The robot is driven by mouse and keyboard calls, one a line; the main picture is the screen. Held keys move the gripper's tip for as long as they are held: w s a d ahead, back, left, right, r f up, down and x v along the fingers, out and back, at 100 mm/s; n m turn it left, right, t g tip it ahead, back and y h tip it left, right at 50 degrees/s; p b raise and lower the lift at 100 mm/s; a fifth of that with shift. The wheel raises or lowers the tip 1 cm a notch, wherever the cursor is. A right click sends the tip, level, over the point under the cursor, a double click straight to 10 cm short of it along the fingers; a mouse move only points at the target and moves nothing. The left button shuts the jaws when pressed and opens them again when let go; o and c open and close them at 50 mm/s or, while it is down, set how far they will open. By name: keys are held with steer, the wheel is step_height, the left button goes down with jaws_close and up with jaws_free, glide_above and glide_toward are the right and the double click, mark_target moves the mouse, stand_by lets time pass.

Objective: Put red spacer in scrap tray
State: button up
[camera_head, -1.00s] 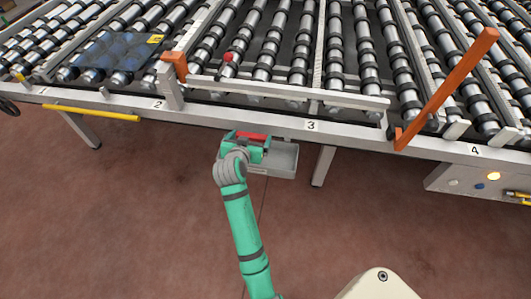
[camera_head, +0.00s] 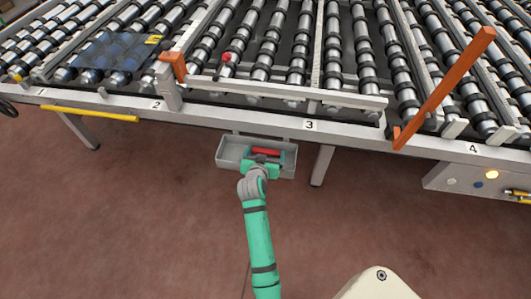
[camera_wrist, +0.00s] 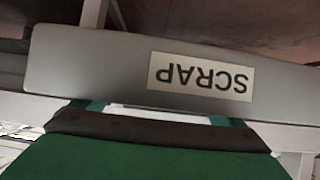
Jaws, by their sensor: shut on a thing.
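The red spacer (camera_head: 266,151) is a short red bar held across my gripper (camera_head: 264,156), which is shut on it. In the head view the gripper and spacer are over the right half of the grey scrap tray (camera_head: 230,160), which hangs under the front rail. I cannot tell whether the spacer touches the tray. In the wrist view the tray wall (camera_wrist: 100,70) with its upside-down SCRAP label fills the upper middle, close to my gripper. The spacer is not clearly seen there.
The roller conveyor's front rail (camera_head: 230,117) runs just behind and above the tray. A table leg (camera_head: 322,166) stands right of the tray. A blue glass panel (camera_head: 108,52) lies on rollers at the left. The floor in front is clear.

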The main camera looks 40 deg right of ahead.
steer(key=o, duration=0.7)
steer(key=shift+f, duration=0.1)
steer(key=v, duration=1.2)
